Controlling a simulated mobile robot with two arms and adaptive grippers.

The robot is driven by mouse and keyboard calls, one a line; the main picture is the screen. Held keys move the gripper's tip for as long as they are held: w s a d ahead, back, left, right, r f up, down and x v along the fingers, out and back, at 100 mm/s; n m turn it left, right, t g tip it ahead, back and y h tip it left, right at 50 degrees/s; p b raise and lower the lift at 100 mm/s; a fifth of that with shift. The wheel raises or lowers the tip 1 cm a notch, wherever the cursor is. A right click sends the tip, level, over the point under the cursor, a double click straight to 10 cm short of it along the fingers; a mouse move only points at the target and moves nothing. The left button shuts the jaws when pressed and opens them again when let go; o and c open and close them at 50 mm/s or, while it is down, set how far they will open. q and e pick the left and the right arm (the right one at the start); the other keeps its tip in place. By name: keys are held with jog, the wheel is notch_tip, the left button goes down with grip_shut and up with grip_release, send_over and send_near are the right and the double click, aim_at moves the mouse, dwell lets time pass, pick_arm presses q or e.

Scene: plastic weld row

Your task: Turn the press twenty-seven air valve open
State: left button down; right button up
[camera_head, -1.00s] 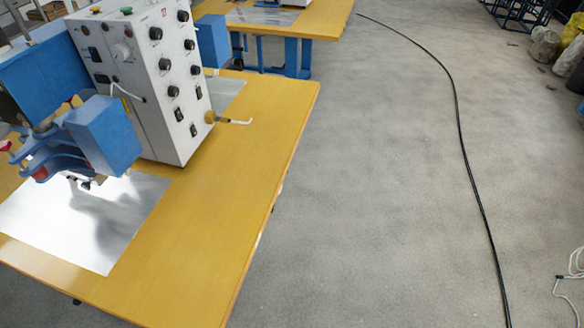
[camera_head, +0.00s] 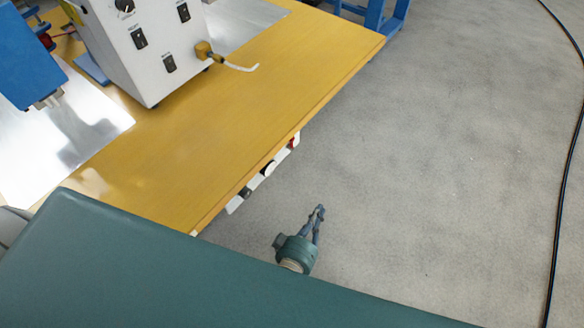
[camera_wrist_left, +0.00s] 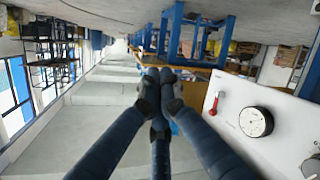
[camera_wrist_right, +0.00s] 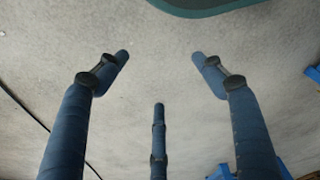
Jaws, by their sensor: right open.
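A white panel (camera_wrist_left: 255,130) faces the floor side under the table edge. In the left wrist view it carries a small red-handled fitting (camera_wrist_left: 217,100), which looks like the air valve, and a round dial gauge (camera_wrist_left: 256,122). In the head view the panel shows only as a sliver with a red part (camera_head: 294,142). My left gripper (camera_head: 320,209) hangs over the floor beside the panel, apart from it. Its fingertips are together (camera_wrist_left: 159,76) with nothing seen between them. My right gripper (camera_wrist_right: 160,62) is open and empty above bare floor. No press number is readable now.
The yellow table (camera_head: 250,95) bears the white control box (camera_head: 150,50), with a brass fitting and white hook (camera_head: 205,52) at its side. A black cable (camera_head: 565,190) lies on the floor. The grey floor (camera_head: 440,180) right of the table is clear.

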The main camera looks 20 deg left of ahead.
pick_arm(q)
jog(key=w+a+r+n+t+y+b, duration=0.35)
jog(key=r+n+y+b, duration=0.5)
jog(key=n, duration=0.35)
jog(key=n+g+y+b, duration=0.4)
jog(key=n+b, duration=0.1)
jog(key=n, duration=0.2)
send_near(291, 143)
jog(key=w+a, duration=0.3)
jog(key=a, duration=0.3)
jog(key=shift+w+d+f, duration=0.25)
jog(key=shift+w+d, duration=0.15)
jog(key=shift+w, duration=0.25)
pick_arm(e)
jog(key=w+r+t, duration=0.1)
jog(key=w+r, duration=0.4)
jog(key=r, duration=0.3)
jog(key=shift+w+a+r, duration=0.3)
jog(key=shift+w+a, duration=0.05)
